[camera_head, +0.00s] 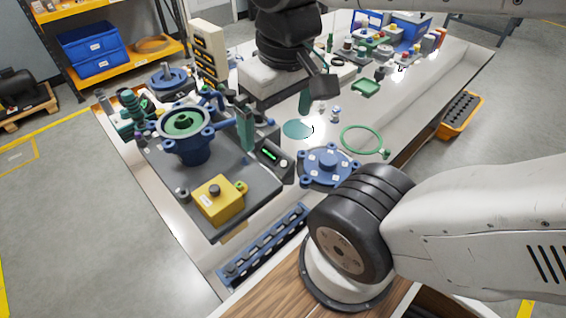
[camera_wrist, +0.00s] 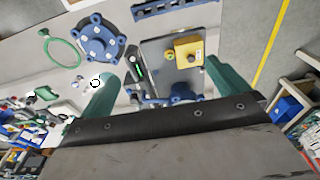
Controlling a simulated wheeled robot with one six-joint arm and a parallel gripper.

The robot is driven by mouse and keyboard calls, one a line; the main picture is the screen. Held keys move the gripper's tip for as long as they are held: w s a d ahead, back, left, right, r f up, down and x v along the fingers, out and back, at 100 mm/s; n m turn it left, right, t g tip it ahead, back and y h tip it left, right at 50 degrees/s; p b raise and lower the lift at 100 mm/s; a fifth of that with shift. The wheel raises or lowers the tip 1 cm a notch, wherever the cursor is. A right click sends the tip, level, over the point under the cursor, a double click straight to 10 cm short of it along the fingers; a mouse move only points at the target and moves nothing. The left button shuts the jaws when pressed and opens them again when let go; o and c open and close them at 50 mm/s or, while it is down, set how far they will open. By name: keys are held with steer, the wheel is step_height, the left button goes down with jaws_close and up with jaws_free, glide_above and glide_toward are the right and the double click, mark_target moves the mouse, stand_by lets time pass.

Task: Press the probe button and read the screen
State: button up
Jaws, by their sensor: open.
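A dark handheld device with a lit green screen (camera_head: 270,154) lies beside the grey test plate, with small pale round buttons at its near end. It also shows in the wrist view (camera_wrist: 138,72), where the screen is too small to read. A yellow box (camera_head: 217,204) with a black knob on top sits on the plate's near corner; it also shows in the wrist view (camera_wrist: 187,45). I cannot tell which part is the probe button. My gripper (camera_head: 277,132) is open and empty, its two green fingers above and apart from the device.
A blue flanged housing (camera_head: 186,143) stands on the grey plate (camera_head: 233,218). A blue slotted rail (camera_head: 262,247) lies in front. Small parts crowd the far bench.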

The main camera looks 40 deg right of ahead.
steer(key=shift+c, duration=0.3)
jaws_close()
stand_by(1.3)
